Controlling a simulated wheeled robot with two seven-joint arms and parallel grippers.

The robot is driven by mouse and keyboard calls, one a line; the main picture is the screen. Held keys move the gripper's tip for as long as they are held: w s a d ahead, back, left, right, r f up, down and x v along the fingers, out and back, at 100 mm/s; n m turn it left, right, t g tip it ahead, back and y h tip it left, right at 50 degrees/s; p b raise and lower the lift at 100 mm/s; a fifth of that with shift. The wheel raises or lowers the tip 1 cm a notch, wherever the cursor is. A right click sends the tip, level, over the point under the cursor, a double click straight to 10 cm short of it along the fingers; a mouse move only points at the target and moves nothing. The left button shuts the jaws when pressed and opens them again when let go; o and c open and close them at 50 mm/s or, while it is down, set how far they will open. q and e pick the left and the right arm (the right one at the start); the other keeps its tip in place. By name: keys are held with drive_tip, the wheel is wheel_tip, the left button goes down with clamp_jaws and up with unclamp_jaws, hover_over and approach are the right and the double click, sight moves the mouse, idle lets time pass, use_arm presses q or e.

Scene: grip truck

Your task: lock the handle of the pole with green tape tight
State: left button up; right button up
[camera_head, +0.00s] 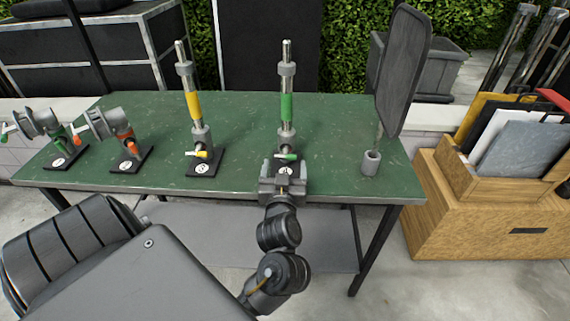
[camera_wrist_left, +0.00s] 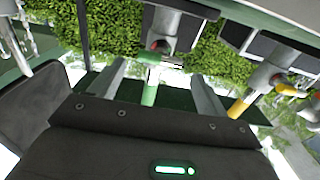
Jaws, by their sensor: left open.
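The pole with green tape (camera_head: 286,107) stands upright near the right part of the green table (camera_head: 240,133). Its small green handle (camera_head: 286,157) sticks out low on its clamp, above a dark base. My left gripper (camera_head: 284,168) is at the table's front edge, right before this handle, and partly hides the base. In the left wrist view, which is upside down, the green-taped pole (camera_wrist_left: 150,92) and its handle (camera_wrist_left: 158,57) show between the two spread fingers (camera_wrist_left: 158,75). I cannot tell whether a finger touches the handle. My right gripper is out of view.
A yellow-taped pole (camera_head: 194,104) with a yellow handle stands to the left. Two grey clamps (camera_head: 50,130) (camera_head: 118,130) with orange or green parts are farther left. A dark panel (camera_head: 404,70) in a grey socket (camera_head: 371,163) rises to the right. A wooden crate (camera_head: 480,220) stands beside the table.

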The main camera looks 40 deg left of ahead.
sight(285, 157)
use_arm(q)
drive_tip(key=b+x, duration=0.1)
drive_tip(key=x, duration=0.2)
drive_tip(key=shift+w+a, duration=0.25)
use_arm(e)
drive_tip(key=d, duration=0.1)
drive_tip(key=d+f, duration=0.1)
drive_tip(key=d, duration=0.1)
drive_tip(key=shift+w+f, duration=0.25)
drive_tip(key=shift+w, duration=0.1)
